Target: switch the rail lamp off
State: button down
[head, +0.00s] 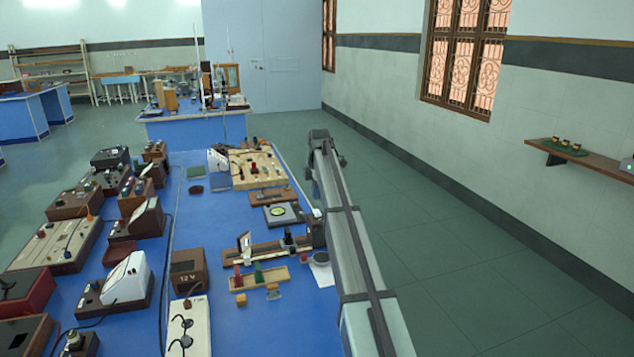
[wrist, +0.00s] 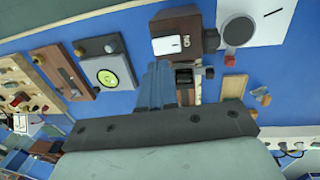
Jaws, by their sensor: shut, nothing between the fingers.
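The rail lamp appears to be the dark brown box (head: 316,230) at the right end of the short wooden rail (head: 265,250). In the wrist view the brown box (wrist: 184,22) is at top centre, with a white plate (wrist: 171,45) bearing a small dark mark. Whether that mark is the switch, and its position, I cannot tell. My gripper (wrist: 161,66) is shut and empty. Its blue-grey fingers appear just below the box and beside the rail carriage (wrist: 184,78); I cannot tell if they touch. My arm hides the gripper in the head view.
A dial meter (head: 281,213) lies behind the rail, also seen left in the wrist view (wrist: 110,75). A light wooden board (head: 258,279) with posts lies in front. A white sheet (head: 321,270) is by the bench's right edge. Several instrument boxes crowd the left side.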

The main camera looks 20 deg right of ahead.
aim_at(316, 211)
jog(key=f, duration=0.5)
jog(key=shift+w+f, duration=0.15)
jog(key=shift+w, duration=0.2)
jog(key=shift+f, duration=0.15)
jog(key=shift+w+f, duration=0.2)
jog(key=shift+s, duration=0.3)
